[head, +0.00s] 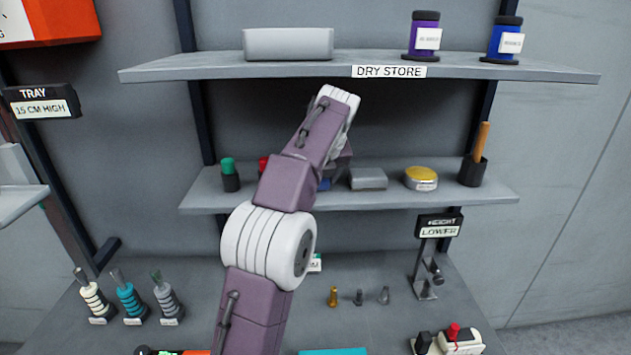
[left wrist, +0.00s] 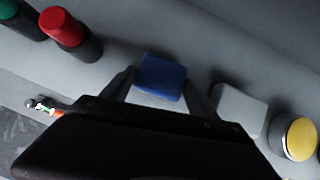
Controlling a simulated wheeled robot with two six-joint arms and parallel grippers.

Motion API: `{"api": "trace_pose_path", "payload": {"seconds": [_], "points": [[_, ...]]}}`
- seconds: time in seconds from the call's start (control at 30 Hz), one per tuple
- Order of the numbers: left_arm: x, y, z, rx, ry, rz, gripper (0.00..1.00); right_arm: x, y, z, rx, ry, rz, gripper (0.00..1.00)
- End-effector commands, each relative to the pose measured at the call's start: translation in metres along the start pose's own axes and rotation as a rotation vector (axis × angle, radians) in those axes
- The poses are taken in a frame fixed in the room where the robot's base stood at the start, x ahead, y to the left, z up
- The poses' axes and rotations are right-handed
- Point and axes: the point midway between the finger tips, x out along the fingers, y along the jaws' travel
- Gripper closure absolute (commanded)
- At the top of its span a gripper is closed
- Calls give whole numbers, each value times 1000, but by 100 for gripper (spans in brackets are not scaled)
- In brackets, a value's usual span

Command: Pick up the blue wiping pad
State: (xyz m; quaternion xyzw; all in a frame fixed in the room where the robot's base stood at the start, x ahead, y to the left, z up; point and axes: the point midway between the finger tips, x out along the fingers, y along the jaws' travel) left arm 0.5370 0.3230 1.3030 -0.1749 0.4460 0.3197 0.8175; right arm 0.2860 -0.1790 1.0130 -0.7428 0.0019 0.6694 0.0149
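The blue wiping pad (left wrist: 161,77) lies on the middle shelf in the left wrist view. In the head view only a small blue part (head: 325,184) of it shows, the rest hidden behind my left arm. My left gripper (left wrist: 161,82) is open, with one fingertip on each side of the pad, close to its edges. Whether the fingers touch the pad cannot be told. In the head view my left gripper is mostly hidden behind its own wrist. My right gripper is not in view.
A grey block (head: 368,179) and a yellow-topped round tin (head: 420,178) sit right of the pad. Red-capped (left wrist: 68,33) and green-capped (head: 230,175) containers stand left. The upper shelf (head: 200,66) overhangs. A cup with a wooden handle (head: 474,170) stands far right.

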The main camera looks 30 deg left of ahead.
Motion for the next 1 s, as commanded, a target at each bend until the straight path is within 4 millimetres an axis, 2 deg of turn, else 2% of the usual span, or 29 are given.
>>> {"api": "trace_pose_path", "payload": {"seconds": [0.27, 0.4, 0.47, 0.67, 1.0], "points": [[0, 0, 0, 0, 1, 1, 72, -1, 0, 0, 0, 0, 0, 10], [-7, -1, 2, 0, -1, -1, 72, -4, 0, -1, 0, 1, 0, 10], [-8, -1, -8, 2, -1, -1, 72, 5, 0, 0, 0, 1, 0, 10], [-32, -1, -48, 4, -2, -3, 72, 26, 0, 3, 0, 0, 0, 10], [-78, -1, -113, 4, -2, -3, 72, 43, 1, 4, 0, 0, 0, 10]]}}
